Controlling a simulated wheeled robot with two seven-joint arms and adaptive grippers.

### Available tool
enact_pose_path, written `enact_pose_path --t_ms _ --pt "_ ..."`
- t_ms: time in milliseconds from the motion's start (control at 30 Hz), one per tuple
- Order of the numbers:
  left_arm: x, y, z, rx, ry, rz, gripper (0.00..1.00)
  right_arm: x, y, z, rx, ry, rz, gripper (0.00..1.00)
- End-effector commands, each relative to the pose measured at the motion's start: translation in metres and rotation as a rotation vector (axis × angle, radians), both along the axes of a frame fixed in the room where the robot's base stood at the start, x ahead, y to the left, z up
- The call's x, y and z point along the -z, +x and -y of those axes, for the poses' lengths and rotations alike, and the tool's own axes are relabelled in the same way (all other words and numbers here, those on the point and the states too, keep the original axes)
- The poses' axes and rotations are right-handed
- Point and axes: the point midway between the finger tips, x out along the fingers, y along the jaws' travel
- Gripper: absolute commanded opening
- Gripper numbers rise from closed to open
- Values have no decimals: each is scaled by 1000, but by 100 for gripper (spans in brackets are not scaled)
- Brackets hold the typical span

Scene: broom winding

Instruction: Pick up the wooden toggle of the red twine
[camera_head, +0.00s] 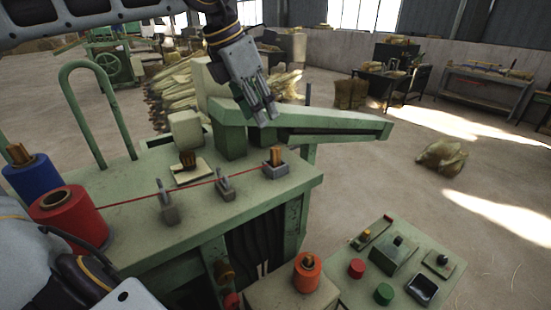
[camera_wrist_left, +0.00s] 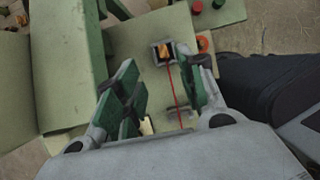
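The wooden toggle (camera_head: 277,155) stands in a small grey holder (camera_head: 275,170) near the right end of the green machine table. The red twine (camera_head: 200,184) runs from the red spool (camera_head: 67,213) past two grey guides to the toggle. In the left wrist view the toggle (camera_wrist_left: 165,51) shows beyond the fingertips, with the twine (camera_wrist_left: 173,85) running down between the fingers. My left gripper (camera_head: 267,113) is above and behind the toggle, apart from it. Its fingers (camera_wrist_left: 160,78) are spread and empty. My right gripper is not in view.
A green machine arm (camera_head: 330,123) extends right just behind the toggle, below my left gripper. An orange spool (camera_head: 307,272) and a control panel (camera_head: 400,262) with buttons stand in front. A blue spool (camera_head: 34,178) is at left. Another wooden piece (camera_head: 188,159) sits on a pale plate.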

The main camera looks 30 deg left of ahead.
Motion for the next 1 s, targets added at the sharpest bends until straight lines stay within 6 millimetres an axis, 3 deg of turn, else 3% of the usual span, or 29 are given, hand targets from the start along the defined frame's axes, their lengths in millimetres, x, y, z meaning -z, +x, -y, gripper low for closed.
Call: enact_pose_path --t_ms 400,1000 --pt "46 17 7 0 0 -1 39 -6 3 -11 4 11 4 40" --pt "56 20 9 1 1 -1 39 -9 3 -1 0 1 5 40"
